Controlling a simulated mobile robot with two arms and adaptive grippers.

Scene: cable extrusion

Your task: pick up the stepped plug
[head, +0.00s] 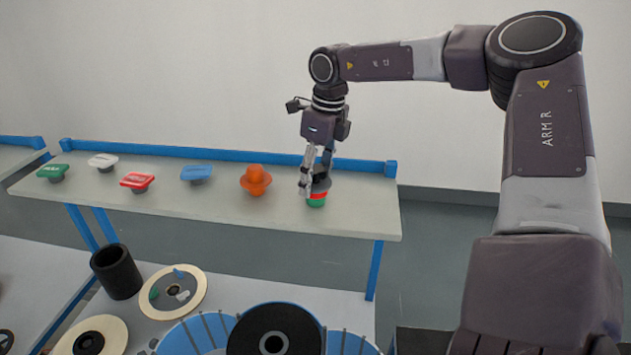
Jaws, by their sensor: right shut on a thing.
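The stepped plug (317,201), banded dark, red and green, stands upright at the right part of the raised shelf (365,212). My right gripper (312,183) reaches down over it from above and is shut on it. The fingers cover part of the plug's upper dark section. The plug's green bottom is at the shelf surface; I cannot tell whether it touches. My left gripper is not in view.
An orange knobbed piece (255,180) stands left of the plug. Blue (196,174), red (137,181), white (103,161) and green (52,172) pieces stand further left. A blue rail (230,156) edges the shelf's back. Reels and a black cylinder (116,271) lie below.

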